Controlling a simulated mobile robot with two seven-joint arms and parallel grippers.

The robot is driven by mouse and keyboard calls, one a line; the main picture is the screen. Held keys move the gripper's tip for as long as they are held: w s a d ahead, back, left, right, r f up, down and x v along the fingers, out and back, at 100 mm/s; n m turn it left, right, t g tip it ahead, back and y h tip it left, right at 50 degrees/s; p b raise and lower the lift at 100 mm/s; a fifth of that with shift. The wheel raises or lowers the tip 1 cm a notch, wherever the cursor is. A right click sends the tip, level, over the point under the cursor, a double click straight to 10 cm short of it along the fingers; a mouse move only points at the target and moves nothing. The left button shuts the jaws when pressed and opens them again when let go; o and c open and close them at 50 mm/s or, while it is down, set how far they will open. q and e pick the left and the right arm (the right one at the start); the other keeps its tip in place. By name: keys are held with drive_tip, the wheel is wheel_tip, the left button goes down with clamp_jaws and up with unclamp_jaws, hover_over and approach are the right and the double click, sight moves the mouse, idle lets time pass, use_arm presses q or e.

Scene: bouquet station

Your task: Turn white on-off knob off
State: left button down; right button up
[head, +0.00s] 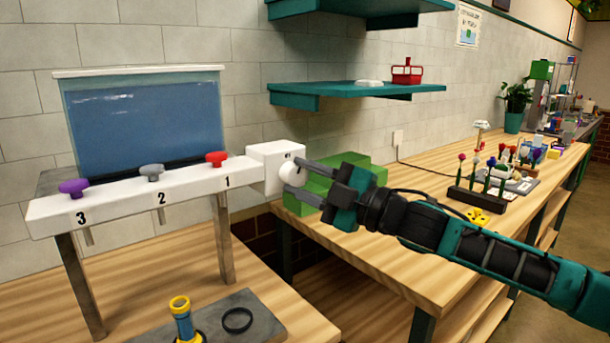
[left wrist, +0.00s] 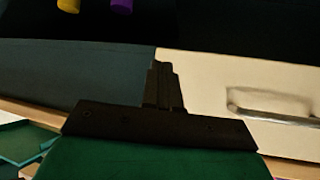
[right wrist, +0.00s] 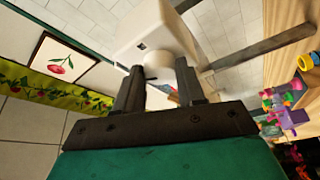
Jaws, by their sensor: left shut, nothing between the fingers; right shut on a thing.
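The white on-off knob (head: 293,173) sticks out from the right face of a white box (head: 272,163) at the end of the water dispenser in the head view. My right gripper (head: 294,181) is shut on the knob, with one finger on either side of it. In the right wrist view the knob (right wrist: 187,80) shows between and beyond the fingers, below the white box (right wrist: 155,38). My left gripper (left wrist: 163,85) is shut and empty in the left wrist view, in front of a dark panel and a pale panel with a metal handle. It is outside the head view.
The dispenser's white bar (head: 130,197) carries purple, grey and red knobs numbered 3, 2 and 1. A blue and yellow piece (head: 183,318) and a black ring (head: 237,320) are on a grey plate below. Green blocks (head: 310,190) sit behind my right gripper.

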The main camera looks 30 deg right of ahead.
drive_tip(key=n+g, duration=0.2)
drive_tip(key=n, duration=0.2)
drive_tip(key=shift+r+n, duration=0.1)
drive_tip(key=shift+n, duration=0.2)
drive_tip(key=shift+r+n, duration=0.1)
drive_tip(key=shift+n, duration=0.4)
idle(0.3)
drive_tip(key=o, duration=1)
drive_tip(key=shift+o, duration=0.2)
drive_tip(key=shift+d, duration=0.1)
